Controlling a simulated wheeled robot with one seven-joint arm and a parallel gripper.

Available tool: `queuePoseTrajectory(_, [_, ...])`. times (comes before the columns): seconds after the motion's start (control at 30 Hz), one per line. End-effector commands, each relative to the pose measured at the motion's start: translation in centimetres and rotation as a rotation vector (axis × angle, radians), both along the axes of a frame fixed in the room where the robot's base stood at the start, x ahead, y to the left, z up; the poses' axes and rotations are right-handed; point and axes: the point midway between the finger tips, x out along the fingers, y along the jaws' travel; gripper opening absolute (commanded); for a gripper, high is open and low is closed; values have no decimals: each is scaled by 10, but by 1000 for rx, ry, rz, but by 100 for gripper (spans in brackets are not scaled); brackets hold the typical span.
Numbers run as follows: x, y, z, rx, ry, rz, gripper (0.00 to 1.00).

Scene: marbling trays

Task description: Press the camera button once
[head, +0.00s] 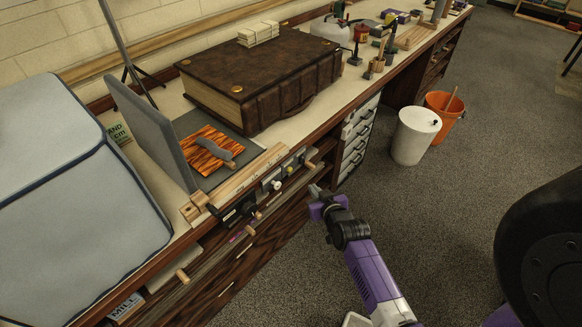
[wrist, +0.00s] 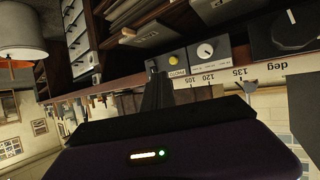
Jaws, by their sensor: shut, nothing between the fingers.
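A round yellow button (wrist: 168,60) sits on a small grey panel with a label that seems to read PHOTO, in the wrist view. The panel is on the bench's front edge; the button shows small in the head view (head: 290,170). My gripper (head: 314,190) is shut and empty in front of the bench, to the right of the button in the head view. In the wrist view its dark fingers (wrist: 154,68) point toward the panel, close to the button's left side in the picture. The button's face is clear, and no contact is visible.
A white-faced knob (wrist: 205,50) sits beside the button, then a black dial unit (wrist: 283,33). Wooden pulls stick out below. A large brown book (head: 260,75) and a marbled orange sheet (head: 205,150) lie on the bench. White bin (head: 413,140) and floor space lie right.

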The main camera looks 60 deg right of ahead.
Motion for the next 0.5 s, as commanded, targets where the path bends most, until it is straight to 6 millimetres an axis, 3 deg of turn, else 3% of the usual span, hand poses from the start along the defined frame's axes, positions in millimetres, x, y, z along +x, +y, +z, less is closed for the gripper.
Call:
queuePoseTrajectory(0.03, [1, -17, -2, 20, 16, -18, 0])
queuePoseTrajectory(0.2, [2, -42, -27, 95, 84, -28, 0])
queuePoseTrajectory(0.33, [1, -46, -42, 135, 119, -21, 0])
queuePoseTrajectory(0.5, [1, -47, -47, 147, 130, -16, 0])
